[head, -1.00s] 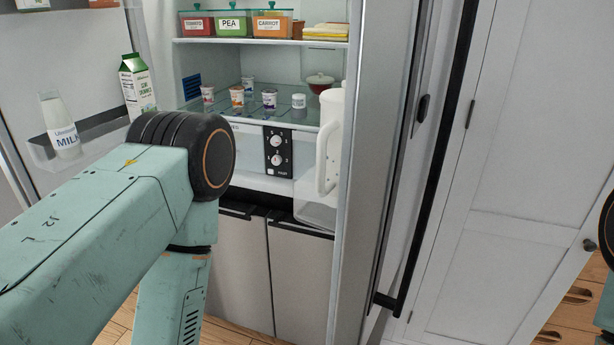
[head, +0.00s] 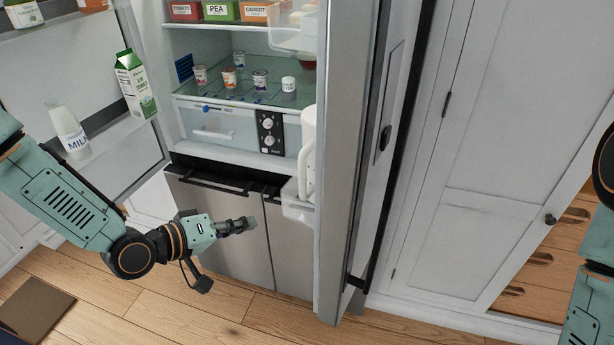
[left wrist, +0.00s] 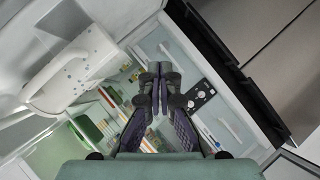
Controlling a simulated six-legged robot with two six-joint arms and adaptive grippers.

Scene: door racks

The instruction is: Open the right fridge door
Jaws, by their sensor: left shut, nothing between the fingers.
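The right fridge door (head: 338,190) stands ajar in the head view, its inner edge turned towards me, with a long black handle (head: 400,140) on its outer face. Its inner side carries clear shelves and a white pitcher (head: 308,160); the pitcher also shows at upper left in the left wrist view (left wrist: 75,75). My left gripper (head: 250,225) is shut and empty, in front of the lower fridge drawers and left of the door, apart from the handle. The left wrist view shows its closed fingers (left wrist: 154,72) pointing into the fridge. My right gripper is out of view.
The left fridge door (head: 105,150) is open, holding a milk bottle (head: 70,130) and a green carton (head: 135,85). Jars and small cups stand inside the fridge. A white cabinet (head: 490,150) is close on the right.

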